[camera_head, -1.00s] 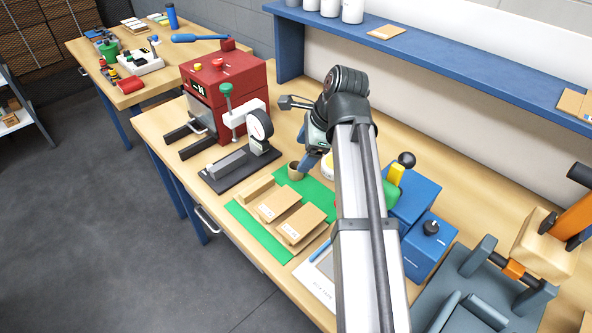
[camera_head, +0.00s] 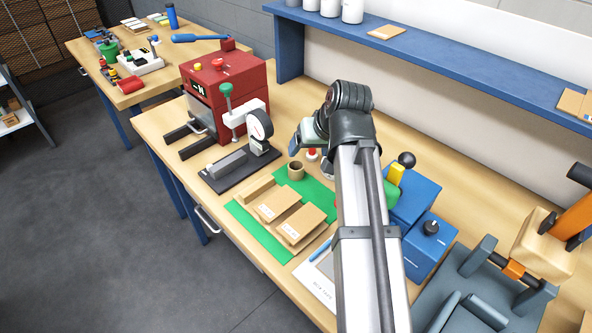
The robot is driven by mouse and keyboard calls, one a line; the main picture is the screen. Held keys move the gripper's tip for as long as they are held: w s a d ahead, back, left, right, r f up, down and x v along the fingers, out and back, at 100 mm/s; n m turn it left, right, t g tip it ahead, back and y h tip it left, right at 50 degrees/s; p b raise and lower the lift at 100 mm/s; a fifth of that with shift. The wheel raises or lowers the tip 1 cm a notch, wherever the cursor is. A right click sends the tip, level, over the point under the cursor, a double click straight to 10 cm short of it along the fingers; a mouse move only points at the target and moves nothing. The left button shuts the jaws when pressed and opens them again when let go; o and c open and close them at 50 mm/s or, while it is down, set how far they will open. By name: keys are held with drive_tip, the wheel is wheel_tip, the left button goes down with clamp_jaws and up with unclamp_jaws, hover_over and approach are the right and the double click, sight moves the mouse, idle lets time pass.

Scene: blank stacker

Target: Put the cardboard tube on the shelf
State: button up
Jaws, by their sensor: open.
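The cardboard tube (camera_head: 296,170) is a short brown open-topped cylinder. It stands upright near the far edge of the green mat (camera_head: 262,238). My gripper (camera_head: 310,160) is open and empty, with its fingers spread above and just behind the tube, apart from it as far as I can tell. My own arm hides part of the bench to the right of it. The blue shelf (camera_head: 450,68) runs along the wall at the upper right, above the bench.
Cardboard boxes (camera_head: 278,204) lie on the mat. A dial gauge stand (camera_head: 259,125) and red press (camera_head: 225,90) stand to the left. Blue boxes (camera_head: 428,243) stand right of my arm. White containers (camera_head: 352,10) and a flat cardboard piece (camera_head: 386,32) are on the shelf, with bare room between cardboard pieces.

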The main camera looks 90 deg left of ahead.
drive_tip(key=n, duration=0.4)
approach(296, 166)
drive_tip(key=shift+s+d+x, duration=0.1)
drive_tip(key=shift+d+x, duration=0.1)
drive_tip(key=shift+x, duration=1.05)
drive_tip(key=shift+s+d+x, duration=0.1)
drive_tip(key=shift+d+x, duration=0.05)
drive_tip(key=shift+x, duration=1.15)
drive_tip(key=shift+s+d+x, duration=0.15)
drive_tip(key=shift+d+x, duration=0.05)
drive_tip(key=shift+x, duration=1.05)
drive_tip(key=shift+f, duration=0.15)
drive_tip(key=c, duration=1.2)
